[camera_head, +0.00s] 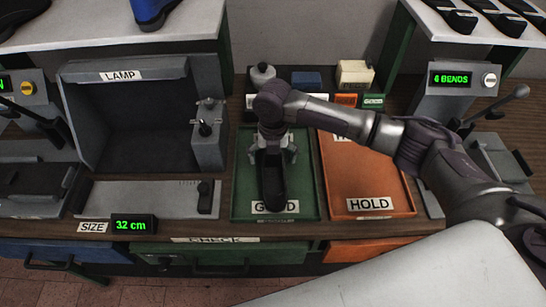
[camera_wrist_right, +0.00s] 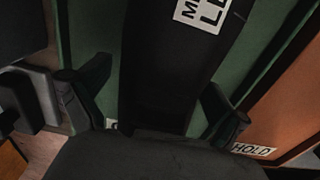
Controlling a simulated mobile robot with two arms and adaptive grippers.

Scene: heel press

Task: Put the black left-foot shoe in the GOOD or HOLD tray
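The black shoe (camera_head: 271,188) lies lengthwise in the green GOOD tray (camera_head: 307,190), its near end partly covering the GOOD label. My right gripper (camera_head: 272,153) is over the shoe's far part. In the right wrist view, the shoe (camera_wrist_right: 165,60) runs between the spread fingers of the right gripper (camera_wrist_right: 156,82), with gaps visible beside it. A white label with partly cut-off letters is on the shoe. The orange HOLD tray (camera_head: 365,185) is to the right, with no shoe seen in it. My left gripper is not in view.
A grey LAMP box (camera_head: 140,125) stands left of the trays, with a SIZE gauge reading 32 cm (camera_head: 130,225) in front. A bend station reading 6 BENDS (camera_head: 451,79) stands at right. Small items, including a cream block (camera_head: 355,74), sit behind the trays. My right arm crosses above the HOLD tray.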

